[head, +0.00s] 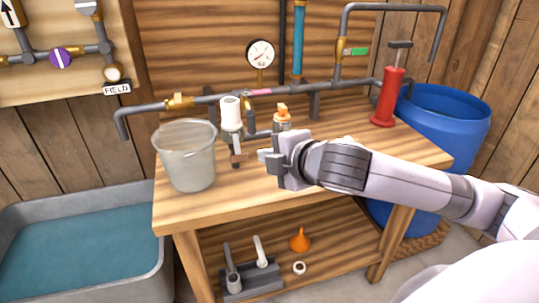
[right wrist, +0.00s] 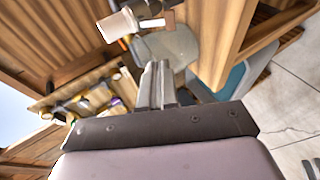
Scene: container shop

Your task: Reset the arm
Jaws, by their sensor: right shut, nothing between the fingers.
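My right arm reaches in from the right in the head view, and its gripper (head: 267,157) is above the wooden workbench (head: 315,180). In the right wrist view the fingers of the gripper (right wrist: 158,72) are together with nothing between them. The gripper is a little right of a white cylinder on a fitting (head: 231,112) with a brown handle below it. This white cylinder (right wrist: 117,25) also shows near the fingertips in the wrist view, apart from them. My left gripper is not seen in either view.
A translucent bucket (head: 186,160) stands at the bench's left. Pipes with a gauge (head: 261,54) run along the back. A red pump (head: 388,97) stands at the right, by a blue barrel (head: 447,115). A water trough (head: 85,245) is at lower left. The lower shelf holds an orange funnel (head: 300,240).

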